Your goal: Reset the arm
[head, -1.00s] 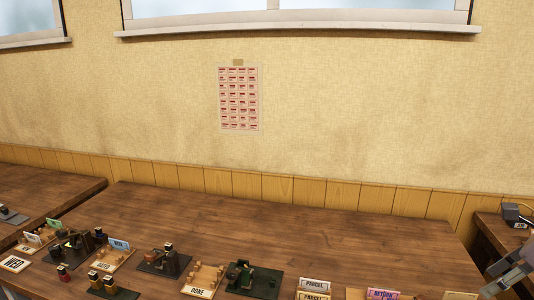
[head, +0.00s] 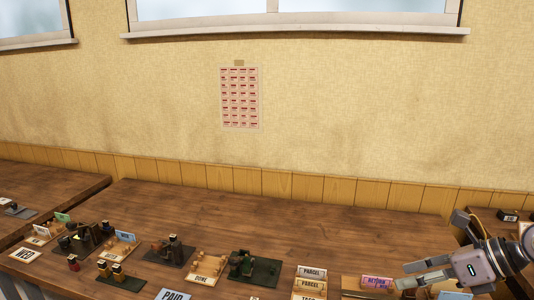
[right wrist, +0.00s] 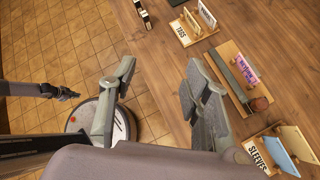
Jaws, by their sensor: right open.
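My right gripper (head: 415,275) is at the lower right of the head view, over the right part of the wooden table (head: 330,230). In the right wrist view its two fingers (right wrist: 158,78) are spread wide, with nothing between them. A wooden holder (right wrist: 232,75) with a purple card lies beside the right finger in that view; I see no contact. A dark arm tip that looks like my left gripper (right wrist: 66,93) shows small at the left of the right wrist view, over the tiled floor. Its jaws are too small to read.
Stamps and a DONE tray (head: 203,277) line the table's front left. PARCEL holders (head: 311,283) and a RETURN holder (head: 376,282) stand near my right gripper. A SLEEVES holder (right wrist: 256,155) is at the wrist view's lower right. The table's back half is clear.

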